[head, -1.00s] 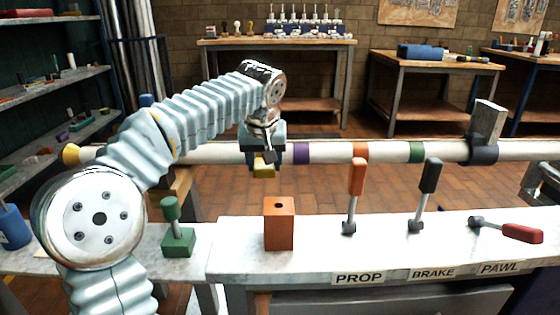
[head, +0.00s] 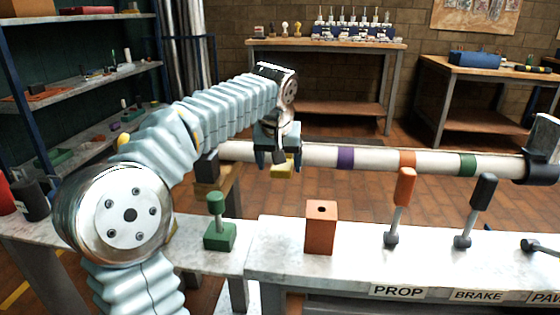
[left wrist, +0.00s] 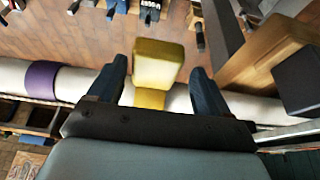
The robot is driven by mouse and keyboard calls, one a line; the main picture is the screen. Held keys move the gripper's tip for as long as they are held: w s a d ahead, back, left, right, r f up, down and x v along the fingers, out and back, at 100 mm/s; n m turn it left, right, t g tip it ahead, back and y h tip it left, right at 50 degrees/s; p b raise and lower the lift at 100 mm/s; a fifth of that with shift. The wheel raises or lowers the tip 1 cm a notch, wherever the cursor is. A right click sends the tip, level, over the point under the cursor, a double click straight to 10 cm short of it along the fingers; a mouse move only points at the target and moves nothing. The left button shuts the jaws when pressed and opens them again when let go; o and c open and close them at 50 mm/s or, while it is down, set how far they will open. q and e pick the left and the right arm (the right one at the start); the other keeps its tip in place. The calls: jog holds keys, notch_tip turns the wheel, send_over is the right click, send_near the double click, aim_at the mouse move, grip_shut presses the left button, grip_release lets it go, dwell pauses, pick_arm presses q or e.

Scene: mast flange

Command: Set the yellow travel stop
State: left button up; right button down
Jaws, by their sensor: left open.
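The yellow travel stop (head: 283,168) sits at the white mast (head: 318,155), to the left of the purple band (head: 345,158). My left gripper (head: 279,155) is over the mast there and hides part of the stop. In the left wrist view the stop (left wrist: 158,65) shows as a yellow block between the two dark blue fingers (left wrist: 158,85). The fingers are spread, with a visible gap on each side of the block. My right gripper is not in view.
An orange block with a hole (head: 321,228) and the orange PROP (head: 400,205) and black BRAKE levers (head: 476,210) stand on the bench in front of the mast. A green fixture (head: 219,228) stands left of them. A dark clamp (head: 541,160) is around the mast at right.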

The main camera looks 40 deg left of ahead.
pick_arm(q)
jog(key=p+v, duration=0.3)
jog(key=v, duration=1.1)
jog(key=shift+p, duration=0.4)
jog(key=shift+w, duration=0.15)
